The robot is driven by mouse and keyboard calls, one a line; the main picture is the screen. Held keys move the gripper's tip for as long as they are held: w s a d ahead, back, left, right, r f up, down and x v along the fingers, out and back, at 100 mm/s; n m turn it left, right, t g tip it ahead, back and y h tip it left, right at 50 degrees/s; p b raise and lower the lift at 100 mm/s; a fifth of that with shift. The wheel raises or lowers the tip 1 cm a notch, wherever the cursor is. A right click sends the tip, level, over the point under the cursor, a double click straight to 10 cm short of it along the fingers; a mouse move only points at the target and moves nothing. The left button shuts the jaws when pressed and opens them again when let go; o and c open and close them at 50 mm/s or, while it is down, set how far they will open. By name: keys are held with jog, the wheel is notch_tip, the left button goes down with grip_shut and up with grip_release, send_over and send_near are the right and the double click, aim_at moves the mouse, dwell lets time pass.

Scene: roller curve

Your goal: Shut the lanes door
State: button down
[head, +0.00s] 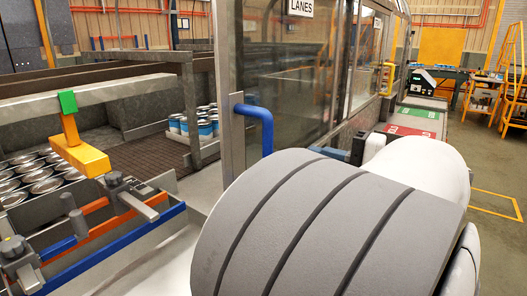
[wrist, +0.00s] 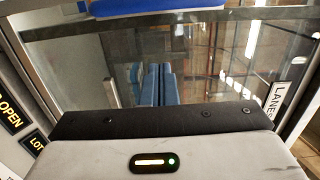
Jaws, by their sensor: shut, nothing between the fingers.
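The lanes door (head: 285,85) is a framed glass panel with a LANES sign (head: 301,7) at its top. Its blue handle (head: 266,128) is on the left edge of the frame. Left of that edge is an open gap toward the lanes. In the wrist view the door glass (wrist: 220,65) fills the middle, with the blue handle (wrist: 155,8) across the top. My gripper (wrist: 158,68) shows as two blue fingers close together, shut and empty, apart from the handle in the picture.
Blue-and-white cans (head: 195,123) stand on the conveyor behind the gap. A guide rail with blue and orange edges (head: 110,222) and clamp knobs is at the front left.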

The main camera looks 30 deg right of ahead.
jog(key=w+a+p, duration=0.1)
jog(key=w+a, duration=0.2)
jog(key=a, duration=0.2)
jog(key=shift+a+p, duration=0.35)
jog(key=shift+a, duration=0.05)
